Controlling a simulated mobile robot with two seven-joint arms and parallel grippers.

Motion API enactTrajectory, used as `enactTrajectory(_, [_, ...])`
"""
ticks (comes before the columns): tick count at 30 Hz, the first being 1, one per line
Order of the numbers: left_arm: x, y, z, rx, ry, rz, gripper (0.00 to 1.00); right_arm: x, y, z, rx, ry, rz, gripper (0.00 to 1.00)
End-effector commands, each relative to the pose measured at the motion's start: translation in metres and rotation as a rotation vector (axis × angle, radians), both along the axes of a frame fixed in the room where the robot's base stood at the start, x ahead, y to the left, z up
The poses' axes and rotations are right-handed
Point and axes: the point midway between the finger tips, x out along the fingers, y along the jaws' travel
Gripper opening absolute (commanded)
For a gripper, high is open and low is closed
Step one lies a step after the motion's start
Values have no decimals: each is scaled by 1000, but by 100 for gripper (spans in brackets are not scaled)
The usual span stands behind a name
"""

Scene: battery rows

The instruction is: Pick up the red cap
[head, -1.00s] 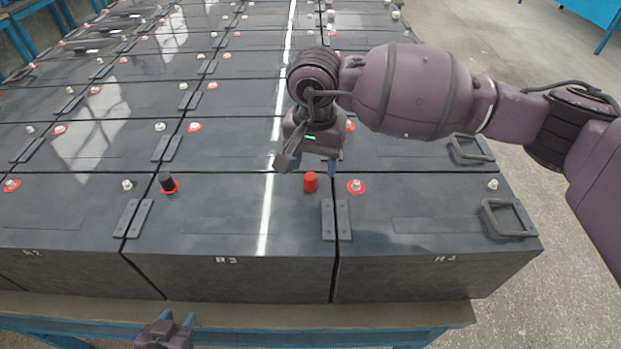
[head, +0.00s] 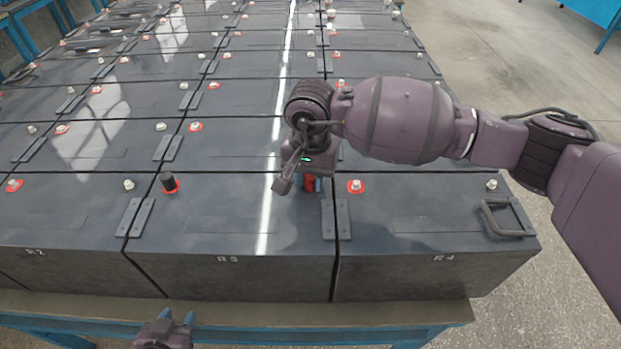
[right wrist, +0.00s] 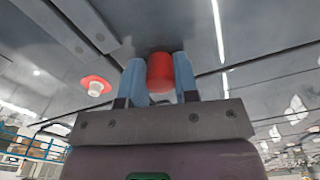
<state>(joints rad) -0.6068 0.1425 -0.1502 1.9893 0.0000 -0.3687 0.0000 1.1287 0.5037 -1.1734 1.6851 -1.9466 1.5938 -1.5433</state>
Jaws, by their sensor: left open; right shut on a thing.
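The red cap (head: 309,182) is on the top of the battery marked R3 (head: 240,215), near its right side. In the head view it is partly hidden by my right gripper (head: 312,185). In the right wrist view the red cap (right wrist: 160,72) sits between the two blue fingers of my right gripper (right wrist: 160,82), which is shut on it. I cannot tell whether the cap is clear of the surface. My left gripper (head: 176,320) is open and empty at the bottom, in front of the bench edge.
A black cap (head: 168,182) stands on a red ring at the left of R3. A bare terminal with a red ring (head: 356,186) is just right of the red cap. A handle (head: 506,217) sticks up on R4. Battery rows fill the blue bench (head: 240,312).

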Motion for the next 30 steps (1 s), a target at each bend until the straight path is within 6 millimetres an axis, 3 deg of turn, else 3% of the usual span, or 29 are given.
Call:
enactTrajectory(11, [1,0,0,1,-1,-1,43,0,0,2,0,-1,0,7])
enactTrajectory(16, [3,0,1,0,-5,-2,43,1,0,17,0,-2,-1,7])
enactTrajectory(20, [4,-1,1,1,-8,-3,43,1,0,42,1,-4,1,7])
enactTrajectory(30, [5,-1,-2,0,-7,-3,43,1,0,129,0,-5,0,7])
